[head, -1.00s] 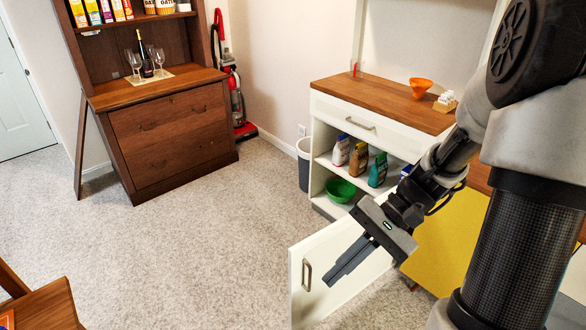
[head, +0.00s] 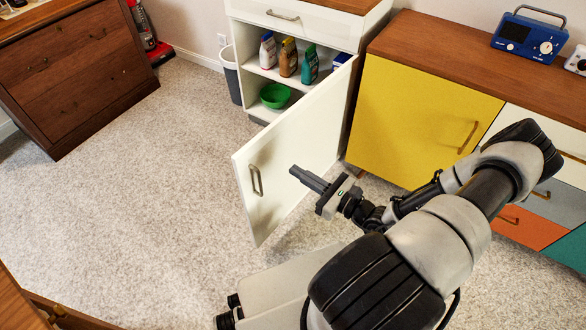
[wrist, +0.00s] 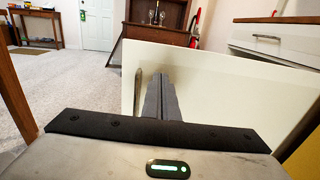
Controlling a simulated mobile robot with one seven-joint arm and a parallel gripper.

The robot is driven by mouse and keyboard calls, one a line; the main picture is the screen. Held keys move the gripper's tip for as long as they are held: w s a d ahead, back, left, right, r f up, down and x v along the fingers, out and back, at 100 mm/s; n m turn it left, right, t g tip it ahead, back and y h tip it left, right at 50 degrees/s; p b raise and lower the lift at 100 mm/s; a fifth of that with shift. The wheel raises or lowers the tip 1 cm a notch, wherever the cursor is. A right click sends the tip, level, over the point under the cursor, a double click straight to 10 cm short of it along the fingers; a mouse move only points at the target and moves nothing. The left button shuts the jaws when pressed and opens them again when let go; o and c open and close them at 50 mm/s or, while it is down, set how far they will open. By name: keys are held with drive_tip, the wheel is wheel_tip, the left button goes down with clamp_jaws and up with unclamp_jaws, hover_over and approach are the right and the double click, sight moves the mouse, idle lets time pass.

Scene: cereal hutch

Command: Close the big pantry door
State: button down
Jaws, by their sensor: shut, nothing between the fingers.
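The white pantry door (head: 290,155) stands swung wide open from the white cabinet, hinged at its right side. Its handle (head: 256,181) is near the free edge, on the face turned toward me. My gripper (head: 293,171) is shut and empty, its fingers pointing at this face, right of the handle. In the wrist view the door (wrist: 225,85) fills the middle, with the handle (wrist: 138,92) just left of my fingers (wrist: 160,98). I cannot tell whether the fingertips touch the door. The open cabinet (head: 238,55) shows its shelves.
A yellow cabinet door (head: 420,120) is close on the right. Carpet (head: 150,190) is clear at left. A wooden piece (head: 50,310) is at bottom left.

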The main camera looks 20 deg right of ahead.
sight(259, 149)
drive_tip(key=b+x, duration=0.2)
drive_tip(key=x, duration=0.9)
drive_tip(key=shift+a, duration=0.15)
drive_tip(key=shift+w+a, duration=0.2)
drive_tip(key=shift+w, duration=0.15)
